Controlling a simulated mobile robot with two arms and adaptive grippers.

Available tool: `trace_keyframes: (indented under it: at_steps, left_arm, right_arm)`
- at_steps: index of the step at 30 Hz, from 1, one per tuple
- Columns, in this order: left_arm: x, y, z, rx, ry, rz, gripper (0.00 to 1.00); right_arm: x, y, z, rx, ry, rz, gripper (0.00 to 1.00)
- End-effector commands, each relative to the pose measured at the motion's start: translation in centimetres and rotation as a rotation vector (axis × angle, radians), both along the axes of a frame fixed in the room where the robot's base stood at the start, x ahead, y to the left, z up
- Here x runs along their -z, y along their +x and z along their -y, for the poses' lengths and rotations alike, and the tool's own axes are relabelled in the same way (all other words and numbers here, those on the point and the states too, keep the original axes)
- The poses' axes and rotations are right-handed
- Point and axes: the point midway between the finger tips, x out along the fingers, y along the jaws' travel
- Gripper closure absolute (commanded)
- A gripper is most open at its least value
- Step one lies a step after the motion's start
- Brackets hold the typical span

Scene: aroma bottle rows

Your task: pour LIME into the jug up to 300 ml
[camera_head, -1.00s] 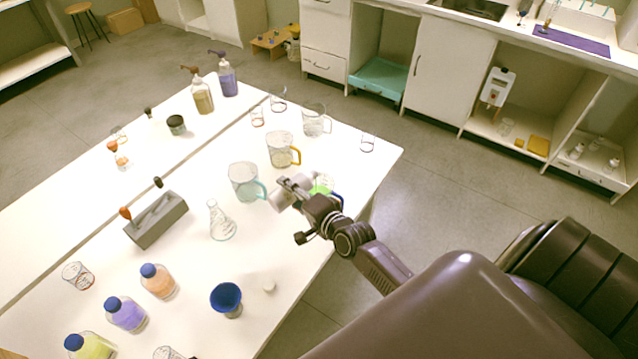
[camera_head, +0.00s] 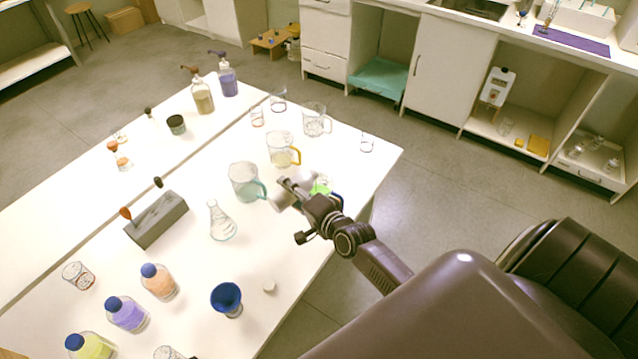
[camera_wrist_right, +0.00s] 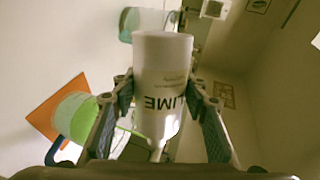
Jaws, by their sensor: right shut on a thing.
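My right gripper (camera_head: 300,190) is shut on the white LIME bottle (camera_head: 283,194), above the table's right edge. In the right wrist view the bottle (camera_wrist_right: 162,80) sits between both fingers, its black label upside down and its narrow neck toward the bottom of the picture. The bottle looks tipped. A clear vessel with bright green liquid (camera_head: 321,186) stands just beyond the gripper, mostly hidden by it. Green liquid (camera_wrist_right: 76,116) also shows at the left of the wrist view, by an orange square (camera_wrist_right: 45,108). Its level against any marks is unreadable. My left gripper is not visible.
A teal-handled jug (camera_head: 244,182) stands close left of the bottle; a yellow-handled jug (camera_head: 281,150) and a clear jug (camera_head: 314,122) stand behind. A flask (camera_head: 220,222), blue funnel (camera_head: 227,297), white cap (camera_head: 269,286) and grey rack (camera_head: 160,222) are nearer or left.

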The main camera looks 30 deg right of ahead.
Motion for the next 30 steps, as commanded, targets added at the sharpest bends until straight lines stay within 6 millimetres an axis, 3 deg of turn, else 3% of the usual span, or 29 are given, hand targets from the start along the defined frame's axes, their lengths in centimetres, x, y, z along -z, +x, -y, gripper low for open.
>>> trace_keyframes:
  at_steps: [21, 30]
  left_arm:
    - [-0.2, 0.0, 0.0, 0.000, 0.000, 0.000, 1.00]
    - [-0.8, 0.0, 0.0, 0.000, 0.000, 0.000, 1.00]
  right_arm:
    - [-0.1, 0.0, 0.0, 0.001, 0.000, 0.002, 0.93]
    - [1.5, -0.1, -0.9, 0.003, -0.208, 0.029, 0.93]
